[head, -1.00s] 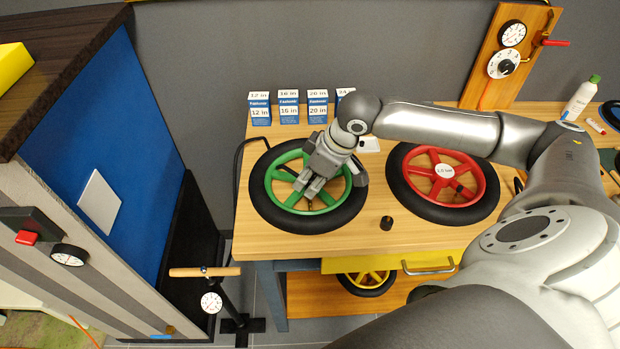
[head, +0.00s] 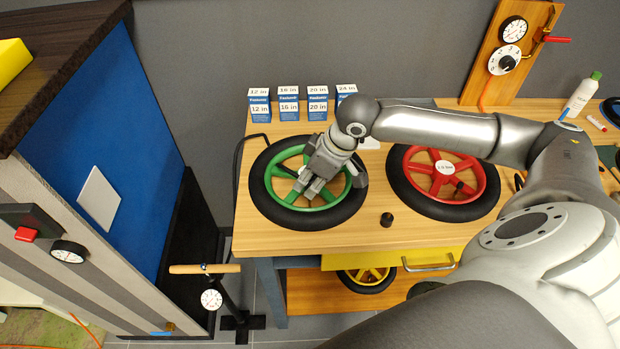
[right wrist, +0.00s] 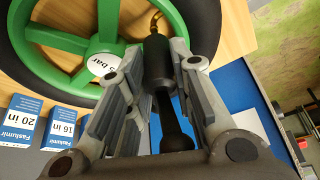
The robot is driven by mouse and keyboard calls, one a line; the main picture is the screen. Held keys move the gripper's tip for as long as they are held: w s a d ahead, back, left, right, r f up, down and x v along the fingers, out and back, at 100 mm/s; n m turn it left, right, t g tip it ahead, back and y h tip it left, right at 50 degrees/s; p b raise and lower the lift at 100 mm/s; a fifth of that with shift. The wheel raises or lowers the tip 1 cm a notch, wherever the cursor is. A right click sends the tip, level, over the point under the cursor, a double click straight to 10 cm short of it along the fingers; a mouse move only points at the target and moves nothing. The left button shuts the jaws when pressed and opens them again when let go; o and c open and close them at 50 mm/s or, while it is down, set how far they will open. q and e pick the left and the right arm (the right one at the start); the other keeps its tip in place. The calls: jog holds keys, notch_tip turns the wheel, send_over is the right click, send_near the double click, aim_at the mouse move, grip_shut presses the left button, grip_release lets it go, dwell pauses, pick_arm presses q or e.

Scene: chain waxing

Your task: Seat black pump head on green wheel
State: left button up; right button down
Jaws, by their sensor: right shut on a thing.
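The green wheel (head: 270,176) with a black tyre lies flat at the left end of the wooden table. My right gripper (head: 308,190) is over its near part, fingers pointing down. In the right wrist view, the gripper (right wrist: 160,85) is shut on the black pump head (right wrist: 158,62). A brass valve piece (right wrist: 155,22) is at the far end of the pump head, close to the green rim. I cannot tell whether the head is fully pushed onto it. In the head view the fingers mostly hide the pump head. My left gripper is not in view.
A red wheel (head: 412,182) lies to the right, with a small black cylinder (head: 386,219) in front. Several blue-white boxes (head: 288,103) stand behind the green wheel. A floor pump (head: 205,269) with a wooden handle stands left of the table. A yellow wheel (head: 367,279) is below.

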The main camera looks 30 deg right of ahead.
jog(key=shift+f, duration=0.15)
jog(key=c, duration=1.2)
grip_release()
jog(key=v, duration=1.2)
